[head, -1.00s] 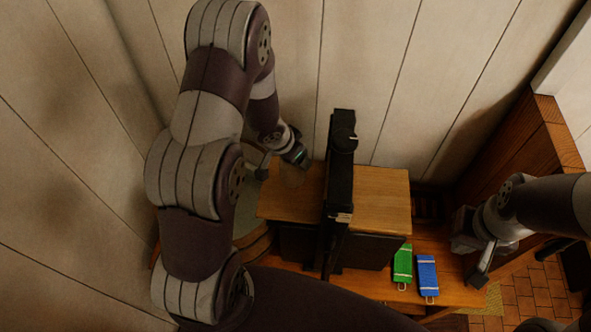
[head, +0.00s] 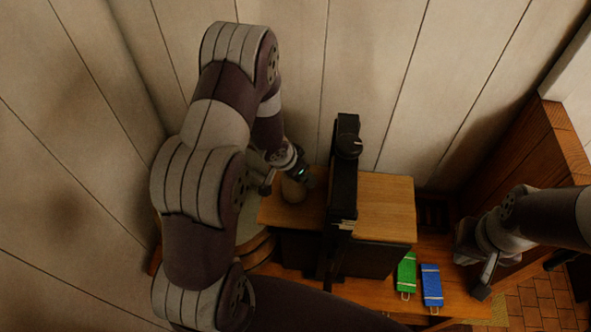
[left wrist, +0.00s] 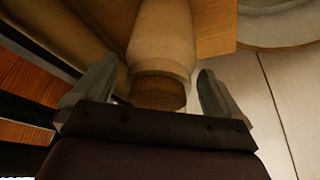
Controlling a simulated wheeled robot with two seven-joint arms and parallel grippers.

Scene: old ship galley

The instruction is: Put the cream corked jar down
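The cream corked jar (head: 293,190) stands on the left part of the wooden top (head: 385,200), next to the black upright piece. In the left wrist view, the jar's pale body (left wrist: 160,40) and brown cork (left wrist: 158,94) lie between the fingers of my left gripper (left wrist: 155,92). Those fingers are spread, with a gap showing on each side of the jar. In the head view my left gripper (head: 286,179) is at the jar and partly covers it. My right gripper (head: 474,271) is apart at the right, its fingers seemingly spread, with nothing seen between them.
A black upright piece (head: 343,180) splits the wooden top. A green tag (head: 406,273) and a blue tag (head: 431,286) lie on the lower wooden surface. A round wooden vessel (head: 257,250) is at the left, partly behind my arm. The pale plank wall is close behind.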

